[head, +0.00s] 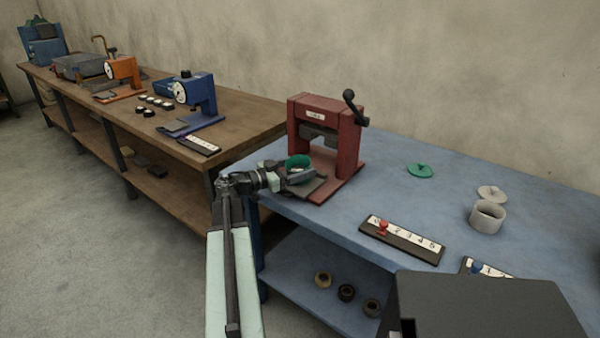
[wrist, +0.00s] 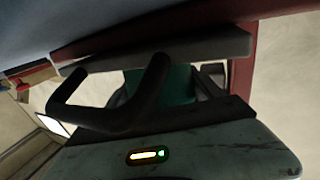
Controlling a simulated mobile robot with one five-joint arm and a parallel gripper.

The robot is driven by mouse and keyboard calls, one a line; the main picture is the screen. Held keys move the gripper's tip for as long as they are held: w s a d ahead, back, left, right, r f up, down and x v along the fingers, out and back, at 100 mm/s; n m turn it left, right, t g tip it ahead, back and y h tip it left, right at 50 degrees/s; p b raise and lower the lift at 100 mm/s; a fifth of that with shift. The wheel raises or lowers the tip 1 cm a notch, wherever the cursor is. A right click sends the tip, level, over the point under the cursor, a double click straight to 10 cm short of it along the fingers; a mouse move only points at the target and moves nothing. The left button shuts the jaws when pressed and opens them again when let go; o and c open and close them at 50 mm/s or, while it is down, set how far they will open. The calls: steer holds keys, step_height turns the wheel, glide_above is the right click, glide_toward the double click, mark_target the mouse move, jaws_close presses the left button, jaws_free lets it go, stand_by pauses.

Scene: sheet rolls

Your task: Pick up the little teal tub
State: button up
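In the wrist view part of the tub's teal wall (wrist: 176,84) shows between dark gripper parts, behind a dark bar. The fingers are around or beside the tub. Whether they press on it is hidden, as is whether the tub touches the plate.
The red press (head: 348,140) with its black lever stands just behind the tub. A teal lid (head: 420,171), a whitish pot (head: 487,217) and its lid (head: 492,192) lie to the right. A numbered strip (head: 402,240) lies at the front; the blue bench between is clear.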

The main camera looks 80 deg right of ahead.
steer(key=c, duration=0.6)
steer(key=shift+t+y, duration=0.9)
steer(key=r+p, duration=0.2)
steer(key=p, duration=0.2)
steer(key=r+p, duration=0.2)
steer(key=p, duration=0.2)
steer(key=r+p, duration=0.3)
steer(key=p, duration=0.1)
steer(key=shift+w+d+r, duration=0.1)
steer(key=shift+d, duration=0.25)
step_height(320, 180, down, 7)
steer(key=b, duration=0.6)
steer(key=shift+b, duration=0.4)
steer(key=shift+f+b, duration=0.5)
steer(key=o, duration=1.6)
